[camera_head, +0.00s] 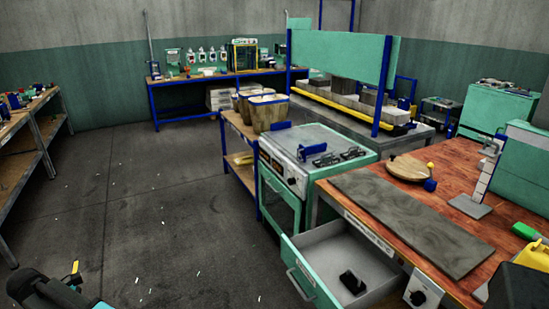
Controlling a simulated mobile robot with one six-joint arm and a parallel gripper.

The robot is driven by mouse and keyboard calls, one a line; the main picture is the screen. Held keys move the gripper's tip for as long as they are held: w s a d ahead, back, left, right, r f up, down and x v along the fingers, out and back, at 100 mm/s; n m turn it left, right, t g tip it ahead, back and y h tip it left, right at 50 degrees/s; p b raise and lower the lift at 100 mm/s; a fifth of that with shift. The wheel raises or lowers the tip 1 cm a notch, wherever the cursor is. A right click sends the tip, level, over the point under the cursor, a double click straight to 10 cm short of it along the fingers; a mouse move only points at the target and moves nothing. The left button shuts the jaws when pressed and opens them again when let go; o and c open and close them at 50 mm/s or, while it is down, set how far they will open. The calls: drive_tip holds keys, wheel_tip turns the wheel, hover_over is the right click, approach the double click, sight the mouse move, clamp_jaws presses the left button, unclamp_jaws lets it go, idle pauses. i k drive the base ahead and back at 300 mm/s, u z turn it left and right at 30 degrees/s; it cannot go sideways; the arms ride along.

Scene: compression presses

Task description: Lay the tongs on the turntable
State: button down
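A round wooden disc (408,167), which looks like the turntable, lies on the red-brown wooden bench top at right. A blue knob and a small yellow knob show at its right edge. I cannot make out the tongs with certainty. A small black object (352,283) lies in the open drawer (325,245), too small to name. Dark parts with teal and a yellow tip at the lower left seem to be my arm's end (60,288), over the floor and far from the disc. Its fingers cannot be told apart.
A grey slab (410,222) covers the front of the bench top (470,205). The open drawer juts into the aisle. Left of it stands a green oven-like unit (315,160) with dark items on top. The floor (150,210) is mostly clear.

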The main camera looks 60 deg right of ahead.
sight(401, 170)
drive_tip(key=z, duration=0.25)
drive_tip(key=i, duration=1.45)
drive_tip(key=z, duration=0.7)
drive_tip(key=i, duration=0.5)
drive_tip(key=z, duration=0.95)
drive_tip(key=i, duration=0.75)
drive_tip(key=z, duration=0.45)
